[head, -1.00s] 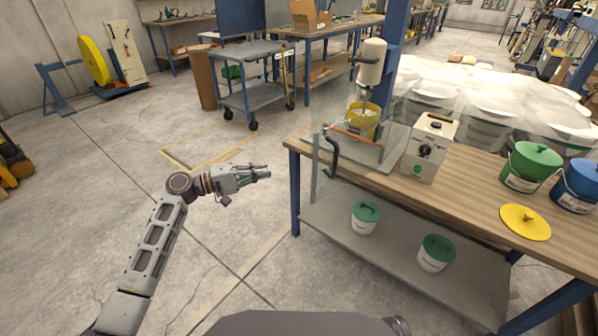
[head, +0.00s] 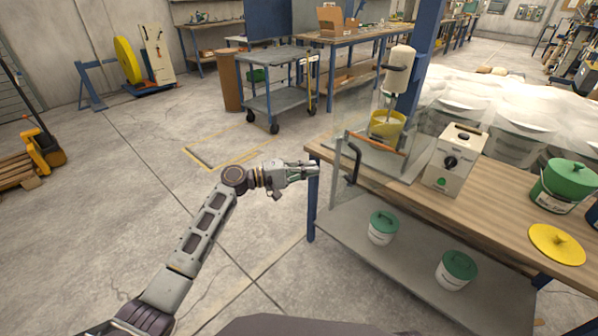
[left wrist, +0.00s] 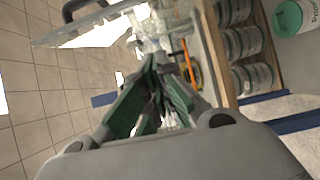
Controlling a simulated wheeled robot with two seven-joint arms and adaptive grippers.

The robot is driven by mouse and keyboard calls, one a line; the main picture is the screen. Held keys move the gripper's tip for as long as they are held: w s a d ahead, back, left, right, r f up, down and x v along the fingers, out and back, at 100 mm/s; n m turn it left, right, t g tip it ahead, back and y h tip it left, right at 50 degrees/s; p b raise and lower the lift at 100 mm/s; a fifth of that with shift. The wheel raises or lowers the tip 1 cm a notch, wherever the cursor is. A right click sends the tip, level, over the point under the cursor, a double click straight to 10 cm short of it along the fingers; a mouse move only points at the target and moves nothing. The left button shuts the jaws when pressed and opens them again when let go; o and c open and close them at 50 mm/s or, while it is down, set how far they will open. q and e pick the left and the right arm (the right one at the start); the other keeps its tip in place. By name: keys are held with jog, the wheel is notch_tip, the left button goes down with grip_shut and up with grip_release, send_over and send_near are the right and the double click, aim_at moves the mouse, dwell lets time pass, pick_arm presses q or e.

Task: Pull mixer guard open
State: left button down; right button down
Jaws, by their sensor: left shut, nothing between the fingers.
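The mixer (head: 397,70) stands on the wooden bench with a yellow bucket (head: 387,125) under its head. Its clear guard (head: 338,188) has a panel at the bench's left end, with a black bent handle (head: 352,165) and an orange bar (head: 378,143). My left gripper (head: 314,170) is shut and empty, just left of the panel in the head view; touching cannot be told. In the left wrist view, the gripper's fingers (left wrist: 160,66) converge, the clear panel (left wrist: 90,32) lies at upper left, and the dark handle (left wrist: 75,8) is partly cut off. My right gripper is out of view.
A control box (head: 453,160) stands right of the mixer. A green-lidded bucket (head: 563,187) and a yellow lid (head: 556,244) are farther right. Small tubs (head: 383,228) stand on the lower shelf (head: 400,270).

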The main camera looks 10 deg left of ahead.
aim_at(334, 189)
pick_arm(q)
jog(key=s+d, duration=0.2)
jog(key=d, duration=0.1)
jog(key=shift+s+d, duration=0.25)
jog(key=shift+s, duration=0.15)
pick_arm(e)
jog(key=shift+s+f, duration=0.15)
pick_arm(q)
jog(key=shift+s+d, duration=0.1)
dwell(0.4)
